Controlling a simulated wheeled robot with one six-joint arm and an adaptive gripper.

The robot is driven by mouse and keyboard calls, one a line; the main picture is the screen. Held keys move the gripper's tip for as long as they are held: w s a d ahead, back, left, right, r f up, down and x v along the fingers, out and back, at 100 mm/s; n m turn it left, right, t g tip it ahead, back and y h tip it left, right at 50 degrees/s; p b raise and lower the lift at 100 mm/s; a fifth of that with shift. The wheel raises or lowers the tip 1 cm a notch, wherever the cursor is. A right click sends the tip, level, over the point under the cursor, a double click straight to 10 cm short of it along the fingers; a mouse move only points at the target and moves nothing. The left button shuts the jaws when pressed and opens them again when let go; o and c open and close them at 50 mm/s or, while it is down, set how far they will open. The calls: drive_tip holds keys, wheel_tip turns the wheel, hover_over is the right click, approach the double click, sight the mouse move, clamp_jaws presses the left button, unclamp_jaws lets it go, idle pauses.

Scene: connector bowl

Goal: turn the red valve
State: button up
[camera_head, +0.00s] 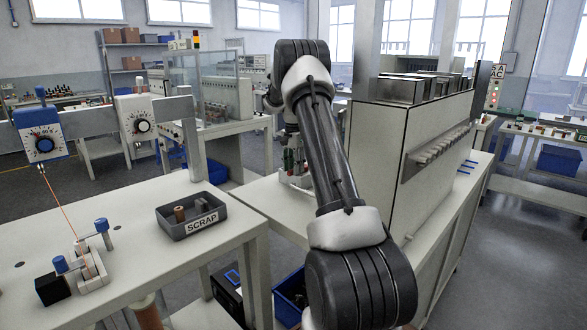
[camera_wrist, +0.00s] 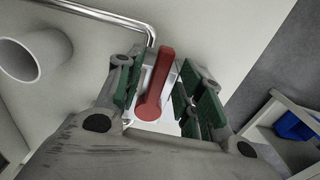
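The red valve (camera_wrist: 157,85) shows in the wrist view as a red lever handle with a round hub at its lower end. It sits in front of a pale fitting on a white surface. My gripper (camera_wrist: 160,82) is open, with one green-padded finger on each side of the lever. A gap shows on the right side; on the left the finger is close to the lever, and I cannot tell whether it touches. In the head view my arm hides most of the gripper, and the red valve is not visible there.
A bent metal pipe (camera_wrist: 120,15) runs close behind the valve, and a white round tube (camera_wrist: 35,55) stands at upper left. In the head view, a large pale cabinet (camera_head: 378,150) stands right of my arm. A scrap tray (camera_head: 180,229) lies on the left table.

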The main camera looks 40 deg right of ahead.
drive_tip(key=shift+f, duration=0.35)
clamp_jaws()
